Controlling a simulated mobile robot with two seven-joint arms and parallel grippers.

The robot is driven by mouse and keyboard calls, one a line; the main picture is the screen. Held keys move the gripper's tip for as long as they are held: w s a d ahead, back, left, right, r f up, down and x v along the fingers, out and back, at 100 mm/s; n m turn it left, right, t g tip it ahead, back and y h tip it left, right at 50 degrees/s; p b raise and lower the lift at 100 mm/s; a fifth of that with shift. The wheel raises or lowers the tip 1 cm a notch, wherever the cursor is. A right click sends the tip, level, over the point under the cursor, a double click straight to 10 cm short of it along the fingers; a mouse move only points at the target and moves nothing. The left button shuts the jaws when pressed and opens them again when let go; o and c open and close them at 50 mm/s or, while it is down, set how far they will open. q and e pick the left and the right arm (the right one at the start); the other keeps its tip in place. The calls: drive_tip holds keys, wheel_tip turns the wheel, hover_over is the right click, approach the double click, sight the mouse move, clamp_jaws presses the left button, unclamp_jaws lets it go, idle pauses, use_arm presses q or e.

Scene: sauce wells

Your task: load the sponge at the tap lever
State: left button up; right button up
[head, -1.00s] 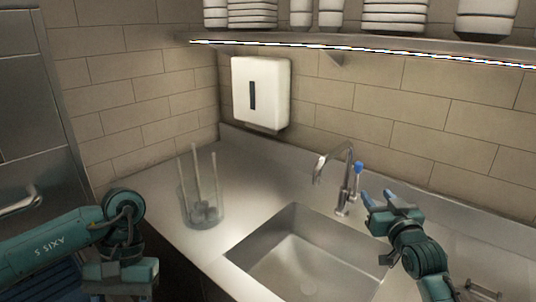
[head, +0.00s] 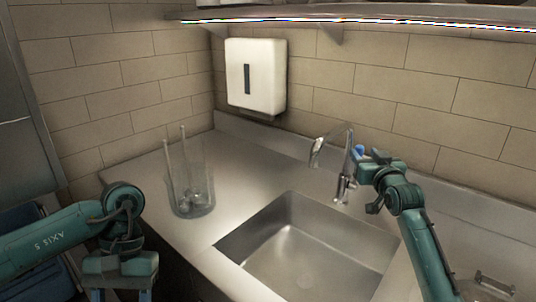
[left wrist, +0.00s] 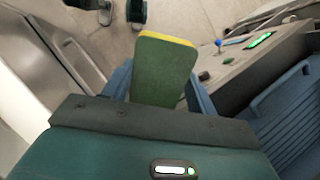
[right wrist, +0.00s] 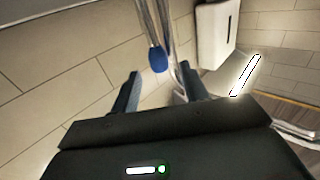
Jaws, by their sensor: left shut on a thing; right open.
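The sponge (left wrist: 162,72), green with a yellow edge, is gripped between the fingers of my left gripper (left wrist: 160,88) in the left wrist view. In the head view my left gripper (head: 118,292) is low at the left, off the counter's front, and the sponge is not visible there. The chrome tap (head: 345,180) stands behind the sink. Its lever has a blue knob (right wrist: 157,60), seen ahead of and between the open fingers of my right gripper (right wrist: 160,92). In the head view my right gripper (head: 368,158) is right beside the knob; contact cannot be told.
The steel sink (head: 300,255) lies in front of the tap. A clear container (head: 190,200) with thin sticks stands on the counter at the left. A white dispenser (head: 256,80) hangs on the tiled wall, below a lit shelf (head: 400,20). Counter between container and sink is clear.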

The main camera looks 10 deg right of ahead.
drive_tip(key=shift+w+d+b, duration=0.1)
drive_tip(key=shift+w+b, duration=0.5)
drive_tip(key=shift+w, duration=0.8)
clamp_jaws()
